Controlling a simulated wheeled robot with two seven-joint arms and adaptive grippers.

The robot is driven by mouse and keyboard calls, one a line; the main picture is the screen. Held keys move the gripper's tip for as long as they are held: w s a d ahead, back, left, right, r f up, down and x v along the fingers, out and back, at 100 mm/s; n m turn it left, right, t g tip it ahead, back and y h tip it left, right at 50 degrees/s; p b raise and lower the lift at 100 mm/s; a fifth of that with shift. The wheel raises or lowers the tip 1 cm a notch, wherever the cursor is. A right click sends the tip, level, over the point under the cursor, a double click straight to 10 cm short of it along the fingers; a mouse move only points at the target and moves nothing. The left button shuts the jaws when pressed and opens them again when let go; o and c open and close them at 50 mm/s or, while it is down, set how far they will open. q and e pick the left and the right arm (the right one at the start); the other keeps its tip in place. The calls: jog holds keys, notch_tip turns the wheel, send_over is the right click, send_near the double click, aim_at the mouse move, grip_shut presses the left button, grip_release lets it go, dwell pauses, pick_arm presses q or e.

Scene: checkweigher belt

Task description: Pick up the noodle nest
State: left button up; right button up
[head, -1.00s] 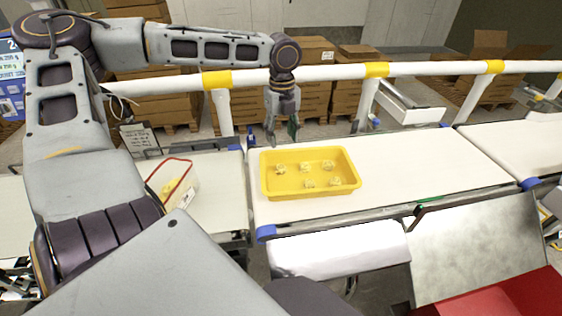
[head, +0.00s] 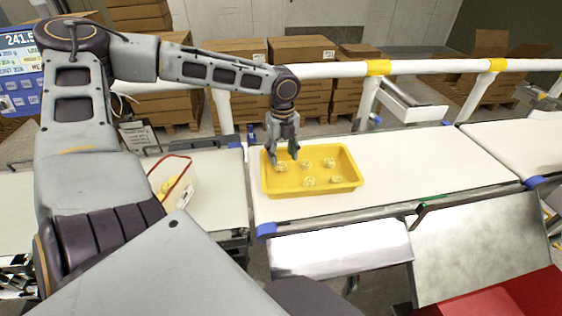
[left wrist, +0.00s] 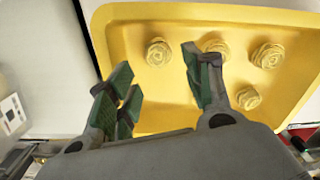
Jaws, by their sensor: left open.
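Several pale yellow noodle nests lie apart in a yellow tray (head: 312,192) on the white belt. My left gripper (head: 284,158) is open and empty above the tray's left part, pointing down, close to the back-left noodle nest (head: 281,168). In the left wrist view, the open fingers (left wrist: 160,76) reach over the near rim of the tray (left wrist: 135,22). One noodle nest (left wrist: 158,52) shows between and beyond the fingertips. My right gripper is not in view.
A white rail with yellow bands (head: 378,68) runs behind the belt (head: 430,165). The belt right of the tray is clear. A clear container with a red rim (head: 173,181) stands on the left belt. Cardboard boxes (head: 300,48) are stacked behind the rail.

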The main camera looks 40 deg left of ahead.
aim_at(281, 165)
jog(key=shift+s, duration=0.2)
pick_arm(q)
jog(key=shift+f, duration=0.5)
jog(key=f, duration=0.3)
jog(key=shift+a+f+b, duration=0.25)
jog(key=shift+b, duration=0.15)
jog(key=shift+w+f, duration=0.1)
jog(key=shift+f, duration=0.25)
jog(key=c, duration=0.6)
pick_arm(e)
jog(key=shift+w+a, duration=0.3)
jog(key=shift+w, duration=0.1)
